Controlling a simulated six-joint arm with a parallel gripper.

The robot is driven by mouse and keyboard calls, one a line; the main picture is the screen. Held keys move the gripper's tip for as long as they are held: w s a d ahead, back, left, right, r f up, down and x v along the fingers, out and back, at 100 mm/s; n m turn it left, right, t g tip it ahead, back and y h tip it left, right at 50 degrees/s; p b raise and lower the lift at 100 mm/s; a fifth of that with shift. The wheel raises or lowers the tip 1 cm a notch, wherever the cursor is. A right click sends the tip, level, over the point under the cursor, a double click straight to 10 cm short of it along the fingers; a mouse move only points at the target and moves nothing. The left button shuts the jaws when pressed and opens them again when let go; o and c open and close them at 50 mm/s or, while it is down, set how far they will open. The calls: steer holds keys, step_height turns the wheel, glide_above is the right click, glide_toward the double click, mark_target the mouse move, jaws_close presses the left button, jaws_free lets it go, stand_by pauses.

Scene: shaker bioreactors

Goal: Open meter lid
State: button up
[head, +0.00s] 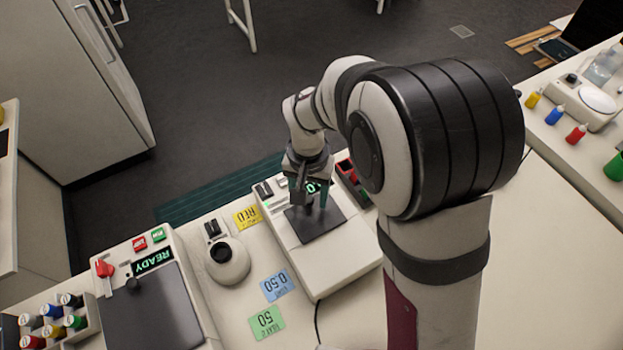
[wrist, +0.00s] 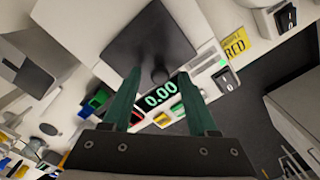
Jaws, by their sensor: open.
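The meter (head: 318,278) is a pale box on the bench with a dark square lid (head: 318,226) on its top. The lid lies flat and looks closed. In the wrist view the lid (wrist: 140,42) has a dark round knob (wrist: 160,75) near its edge beside the display (wrist: 161,94), which reads 0.00 in green. My gripper (head: 315,202) is over the display side of the lid. In the wrist view its two green fingers are apart and empty (wrist: 161,88), with the knob and display showing between them. I cannot tell whether a finger touches the lid.
Left of the meter stand a round white device (head: 228,262) and a machine with a READY display (head: 152,262). A rack of coloured vials (head: 60,325) is at the lower left. A red-and-black holder (head: 350,178) sits close right of the meter. Labels lie flat on the bench.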

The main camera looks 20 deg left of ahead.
steer(key=shift+c, duration=0.3)
jaws_close()
stand_by(1.1)
